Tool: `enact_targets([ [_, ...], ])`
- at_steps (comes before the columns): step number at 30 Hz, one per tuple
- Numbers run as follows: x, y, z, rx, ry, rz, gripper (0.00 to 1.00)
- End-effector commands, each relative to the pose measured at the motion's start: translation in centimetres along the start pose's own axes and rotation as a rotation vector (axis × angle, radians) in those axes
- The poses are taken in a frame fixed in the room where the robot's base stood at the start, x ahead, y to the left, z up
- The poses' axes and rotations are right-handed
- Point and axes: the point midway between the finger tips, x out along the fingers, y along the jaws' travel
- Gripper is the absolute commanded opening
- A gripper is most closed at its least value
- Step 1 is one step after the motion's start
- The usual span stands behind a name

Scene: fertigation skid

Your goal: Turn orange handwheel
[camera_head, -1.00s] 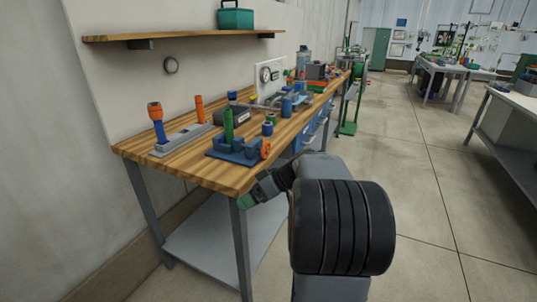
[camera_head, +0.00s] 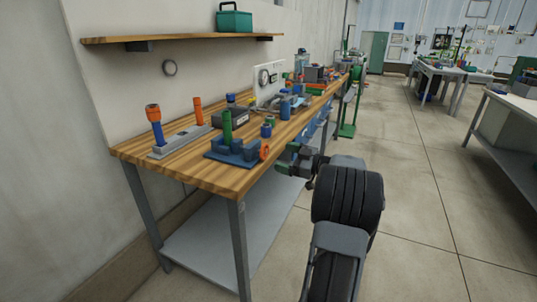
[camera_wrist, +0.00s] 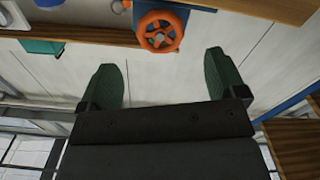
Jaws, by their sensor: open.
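The orange handwheel (camera_head: 264,152) sits on the right end of a blue vise-like fixture (camera_head: 233,150) near the front edge of the wooden bench. In the wrist view the spoked handwheel (camera_wrist: 160,31) shows at the top, beyond and roughly between my fingertips, on the blue body (camera_wrist: 180,12). My gripper (camera_head: 284,162) is just off the bench's front edge, right of the handwheel and apart from it. In the wrist view my gripper (camera_wrist: 162,75) has its two green fingers spread wide with nothing between them.
A shelf (camera_head: 180,38) hangs above. The floor (camera_head: 420,200) at the right is clear.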

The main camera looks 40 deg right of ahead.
Motion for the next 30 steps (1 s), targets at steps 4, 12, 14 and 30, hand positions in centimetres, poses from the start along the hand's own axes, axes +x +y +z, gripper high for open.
enact_targets([
  [4,2.8,-0.1,0.0,0.002,0.000,-0.003,0.90],
  [12,5.8,0.0,0.0,0.002,-0.001,-0.001,0.90],
  [14,6.2,-0.1,0.0,0.002,-0.001,-0.002,0.90],
  [30,6.6,-0.1,0.0,0.002,-0.001,-0.001,0.77],
])
